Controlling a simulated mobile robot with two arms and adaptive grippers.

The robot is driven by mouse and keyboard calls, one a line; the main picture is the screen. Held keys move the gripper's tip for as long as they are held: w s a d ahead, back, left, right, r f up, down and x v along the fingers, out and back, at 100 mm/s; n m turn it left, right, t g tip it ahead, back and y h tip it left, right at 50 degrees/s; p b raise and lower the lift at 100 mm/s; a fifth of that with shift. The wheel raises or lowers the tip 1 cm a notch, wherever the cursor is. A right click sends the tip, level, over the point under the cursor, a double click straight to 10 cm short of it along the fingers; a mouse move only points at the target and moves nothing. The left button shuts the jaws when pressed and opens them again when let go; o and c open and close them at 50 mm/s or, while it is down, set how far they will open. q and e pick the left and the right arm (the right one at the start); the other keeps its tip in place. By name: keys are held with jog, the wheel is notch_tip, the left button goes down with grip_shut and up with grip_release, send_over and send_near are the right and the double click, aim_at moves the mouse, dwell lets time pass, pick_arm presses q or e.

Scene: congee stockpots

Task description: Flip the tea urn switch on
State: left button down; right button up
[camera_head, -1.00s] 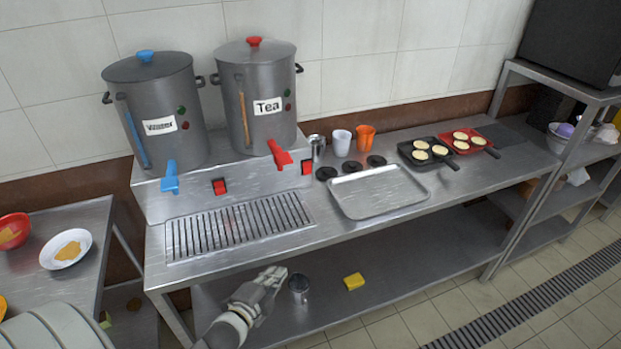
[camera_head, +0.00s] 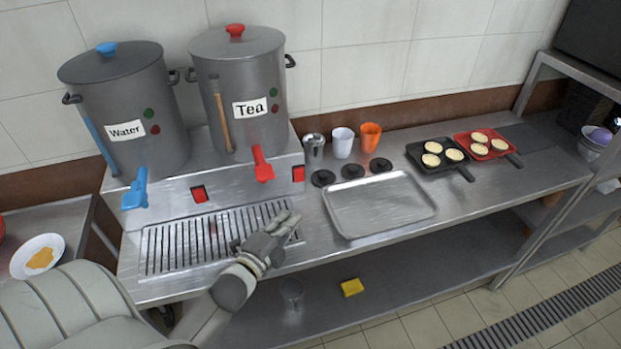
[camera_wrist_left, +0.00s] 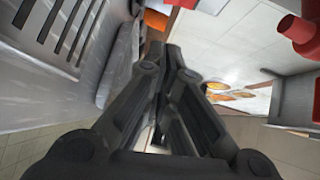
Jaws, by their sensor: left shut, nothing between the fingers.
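The tea urn (camera_head: 243,105) is a grey lidded pot labelled "Tea" with a red lid knob and a red tap (camera_head: 262,165). Below it on the steel base is a red switch (camera_head: 298,174), right of the tap. A second red switch (camera_head: 199,194) sits below the water urn (camera_head: 126,112). My left gripper (camera_head: 288,219) is shut and empty over the drip grate, below and in front of the tea tap and switch, apart from both. In the left wrist view my left gripper (camera_wrist_left: 172,50) has its fingers together, with a red tap part (camera_wrist_left: 295,32) at upper right. My right gripper is not seen.
A steel tray (camera_head: 378,230) lies right of the base, with three black discs behind it. Cups (camera_head: 343,142) stand at the back. Black and red pans (camera_head: 440,160) hold round cakes. The drip grate (camera_head: 180,245) lies in front of the base.

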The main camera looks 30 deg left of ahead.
aim_at(299, 175)
pick_arm(q)
jog(key=shift+s+r, duration=0.25)
jog(key=shift+s, duration=0.3)
jog(key=shift+w, duration=0.25)
jog(key=w, duration=0.2)
jog(key=w+p, duration=0.1)
jog(key=w, duration=0.3)
jog(key=shift+a+f+p, duration=0.2)
jog(key=shift+f+p, duration=0.05)
jog(key=shift+p, duration=0.05)
jog(key=w, duration=0.4)
jog(key=shift+a+f+p, duration=0.15)
jog(key=shift+p, duration=0.25)
jog(key=shift+w+a+f+p, duration=0.15)
jog(key=shift+w+a+p, duration=0.2)
jog(key=shift+w+a, duration=0.4)
jog(key=shift+w+a+f, duration=0.2)
jog(key=shift+w+a, duration=0.25)
jog(key=shift+a, duration=0.3)
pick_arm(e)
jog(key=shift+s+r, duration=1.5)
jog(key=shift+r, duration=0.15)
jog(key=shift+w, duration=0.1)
